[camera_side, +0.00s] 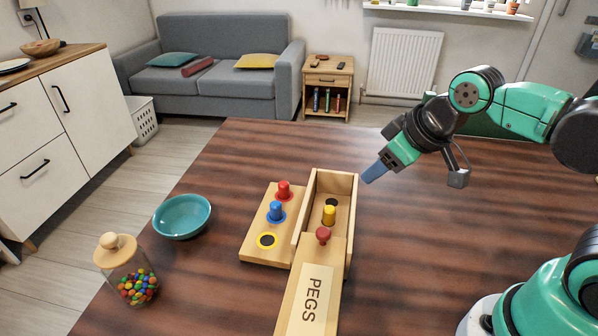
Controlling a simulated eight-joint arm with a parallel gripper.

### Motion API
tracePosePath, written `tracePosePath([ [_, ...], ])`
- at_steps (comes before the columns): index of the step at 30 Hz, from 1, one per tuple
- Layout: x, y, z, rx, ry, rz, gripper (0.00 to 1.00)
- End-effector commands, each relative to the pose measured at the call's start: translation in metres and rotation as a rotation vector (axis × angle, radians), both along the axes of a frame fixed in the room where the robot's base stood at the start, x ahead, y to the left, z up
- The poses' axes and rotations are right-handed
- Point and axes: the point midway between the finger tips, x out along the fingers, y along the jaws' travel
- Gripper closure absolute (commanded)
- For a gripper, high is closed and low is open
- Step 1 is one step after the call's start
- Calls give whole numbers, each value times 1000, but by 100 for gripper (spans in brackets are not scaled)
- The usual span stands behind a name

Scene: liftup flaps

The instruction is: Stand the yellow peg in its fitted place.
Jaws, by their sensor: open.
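The yellow peg (329,214) stands upright inside the long wooden box (354,195), close behind a red knob (323,234). A dark round spot (331,202) shows just behind it. The wooden board (252,243) beside the box holds a red peg (283,190) and a blue peg (276,211). At the board's front is an empty dark round place with a yellow ring (267,240). My gripper (415,178) is open and empty, above the table to the right of the box and apart from the peg.
The panel marked PEGS (311,298) extends from the box toward the front, leaving the back part of the box open. A teal bowl (182,216) and a candy jar (128,272) stand at left. The table (430,250) is clear right of the box.

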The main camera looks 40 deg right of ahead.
Motion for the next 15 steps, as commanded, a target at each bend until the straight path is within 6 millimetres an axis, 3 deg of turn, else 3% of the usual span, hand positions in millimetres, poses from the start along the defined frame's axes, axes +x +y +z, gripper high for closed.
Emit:
tracePosePath([
  [9,37,23,-20,-407,277,1002,56],
  [15,52,36,-46,-512,363,1588,56],
])
